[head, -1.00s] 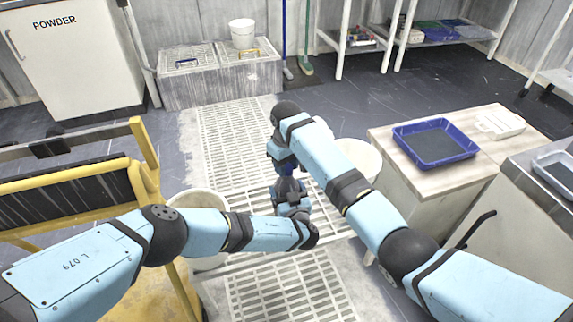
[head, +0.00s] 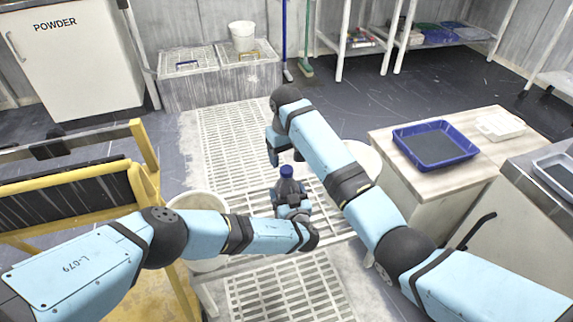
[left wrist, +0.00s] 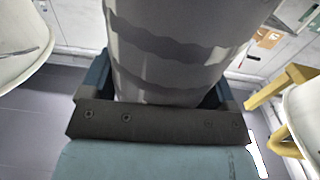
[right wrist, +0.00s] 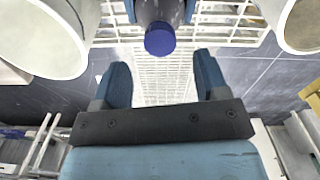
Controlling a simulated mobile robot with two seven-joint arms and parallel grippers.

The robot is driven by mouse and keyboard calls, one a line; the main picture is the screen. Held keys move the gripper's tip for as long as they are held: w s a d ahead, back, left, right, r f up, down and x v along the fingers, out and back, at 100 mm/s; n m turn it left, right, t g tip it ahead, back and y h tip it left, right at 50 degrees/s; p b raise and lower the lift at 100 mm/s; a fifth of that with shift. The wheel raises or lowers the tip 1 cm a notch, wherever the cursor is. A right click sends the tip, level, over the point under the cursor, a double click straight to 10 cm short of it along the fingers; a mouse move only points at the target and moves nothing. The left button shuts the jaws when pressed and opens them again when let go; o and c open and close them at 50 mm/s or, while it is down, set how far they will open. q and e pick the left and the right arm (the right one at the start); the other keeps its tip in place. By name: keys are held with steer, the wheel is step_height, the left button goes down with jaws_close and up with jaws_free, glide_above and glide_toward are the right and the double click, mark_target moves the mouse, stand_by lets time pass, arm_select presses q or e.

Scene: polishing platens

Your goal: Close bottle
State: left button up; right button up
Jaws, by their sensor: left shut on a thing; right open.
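A dark grey bottle (head: 288,187) stands upright in my left gripper (head: 291,199), with a blue cap (head: 287,171) on its top. In the left wrist view, the grey bottle body (left wrist: 170,60) fills the space between the fingers of my left gripper (left wrist: 155,95). My right gripper (head: 279,152) is open, above and beyond the bottle. In the right wrist view, the blue cap (right wrist: 160,40) sits on the bottle, ahead of the spread, empty fingers of my right gripper (right wrist: 163,80) and apart from them. I cannot tell how tight the cap is.
A white bucket (head: 196,203) stands left of the bottle, and another (head: 361,160) is behind my right arm. A yellow-framed cart (head: 150,150) is at the left. A wooden-topped cabinet with a blue tray (head: 399,131) is at the right. White floor grating (head: 235,140) lies below.

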step_height(320, 180, up, 8)
steer(key=shift+f, duration=0.25)
arm_select(q)
steer(key=o, duration=1.6)
steer(key=p+v, duration=0.4)
steer(key=v, duration=0.9)
steer(key=shift+s+d, duration=0.1)
steer(key=shift+s, duration=0.3)
arm_select(e)
step_height(320, 180, up, 4)
steer(key=shift+r, duration=0.15)
